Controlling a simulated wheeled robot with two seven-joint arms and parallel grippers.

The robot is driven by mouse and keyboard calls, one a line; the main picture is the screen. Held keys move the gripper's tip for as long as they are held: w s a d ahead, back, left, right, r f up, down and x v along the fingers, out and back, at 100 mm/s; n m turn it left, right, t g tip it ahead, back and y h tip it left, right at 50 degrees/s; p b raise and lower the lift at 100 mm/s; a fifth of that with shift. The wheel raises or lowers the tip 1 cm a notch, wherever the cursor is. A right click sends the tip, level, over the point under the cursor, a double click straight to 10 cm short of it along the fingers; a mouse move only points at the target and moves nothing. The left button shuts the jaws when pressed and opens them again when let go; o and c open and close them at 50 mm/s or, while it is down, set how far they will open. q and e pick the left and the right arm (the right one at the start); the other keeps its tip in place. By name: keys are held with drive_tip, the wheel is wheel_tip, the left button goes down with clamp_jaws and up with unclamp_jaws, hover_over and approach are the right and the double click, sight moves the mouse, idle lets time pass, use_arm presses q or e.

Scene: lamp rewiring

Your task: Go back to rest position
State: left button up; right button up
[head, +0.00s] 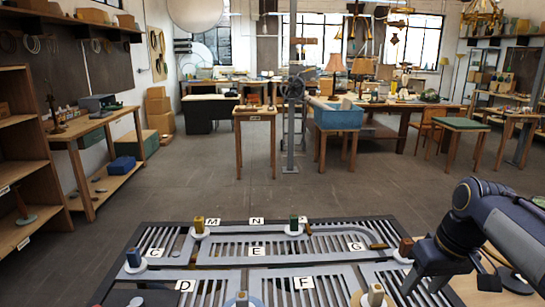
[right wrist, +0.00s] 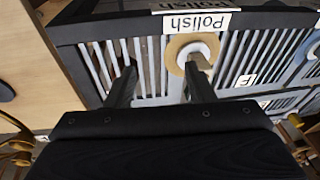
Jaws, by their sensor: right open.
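My right gripper (head: 424,284) is at the lower right of the head view, over the right end of a dark slatted board (head: 133,240). In the right wrist view its two fingers (right wrist: 158,84) stand apart with nothing between them. Past the right finger is a round tan disc with a white top (right wrist: 176,48), partly hidden by that finger. A label reading "Polish" (right wrist: 196,23) lies on the board's edge beside it. My left gripper is not in the head view.
A wooden surface (right wrist: 28,70) lies beside the board. Open floor (head: 200,190) stretches behind, toward workbenches and shelves (head: 20,160).

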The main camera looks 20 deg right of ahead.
drive_tip(key=s+a+f+t+y, duration=0.1)
drive_tip(key=s+a+f, duration=0.3)
drive_tip(key=a, duration=0.6)
drive_tip(key=s+a+f+t+y, duration=0.1)
drive_tip(key=s+a+f, duration=0.4)
drive_tip(key=a, duration=0.5)
drive_tip(key=shift+s+a+f+t+y, duration=0.2)
drive_tip(key=shift+f+t+y, duration=0.2)
drive_tip(key=shift+t, duration=0.2)
